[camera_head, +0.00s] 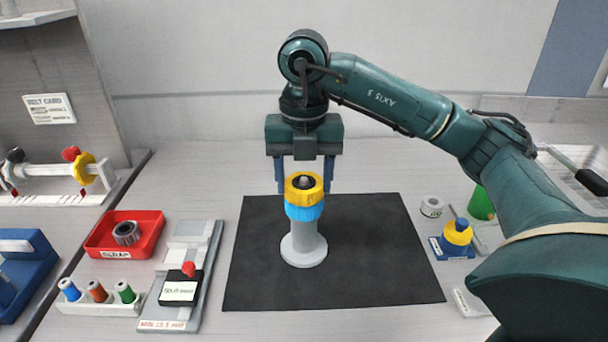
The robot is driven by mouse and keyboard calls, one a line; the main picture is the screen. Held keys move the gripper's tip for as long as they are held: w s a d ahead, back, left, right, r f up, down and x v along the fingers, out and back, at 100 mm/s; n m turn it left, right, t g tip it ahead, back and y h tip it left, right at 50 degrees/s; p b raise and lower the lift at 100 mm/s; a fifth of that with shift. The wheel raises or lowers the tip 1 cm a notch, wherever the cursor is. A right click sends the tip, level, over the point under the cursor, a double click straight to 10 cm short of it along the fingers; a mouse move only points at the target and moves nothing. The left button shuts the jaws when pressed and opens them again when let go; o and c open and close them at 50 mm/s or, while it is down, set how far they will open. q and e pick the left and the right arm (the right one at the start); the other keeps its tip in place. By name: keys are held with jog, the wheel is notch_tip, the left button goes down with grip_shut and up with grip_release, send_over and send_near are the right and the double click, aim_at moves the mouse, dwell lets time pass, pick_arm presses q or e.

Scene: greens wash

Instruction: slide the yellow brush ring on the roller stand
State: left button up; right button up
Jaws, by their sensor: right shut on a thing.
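The yellow brush ring (304,194) is at the top of the grey roller stand (304,245). The stand's grey tip shows within the ring's dark centre. A blue ring (304,212) is around the stand directly below the yellow one; I cannot tell whether a thin gap separates them. My right gripper (304,188) points straight down, with one blue finger at each side of the yellow ring, and is shut on it. The stand is upright on its round base. My left gripper is not in view.
The stand is on a black mat (255,270) with free room around it. To the left are a red scrap tray (150,222), a grey gauge plate (178,322) and a white rack (72,306). To the right are a blue-based yellow item (457,233) and a green cylinder (481,204).

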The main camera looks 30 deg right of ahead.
aim_at(304, 179)
jog(key=o, duration=1.1)
jog(key=shift+c, duration=0.2)
jog(key=shift+r, duration=0.4)
pick_arm(q)
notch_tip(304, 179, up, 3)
jog(key=p, duration=0.3)
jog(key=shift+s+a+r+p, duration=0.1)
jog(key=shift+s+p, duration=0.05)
jog(key=shift+p, duration=0.2)
pick_arm(e)
notch_tip(304, 179, up, 12)
jog(key=shift+r, duration=0.15)
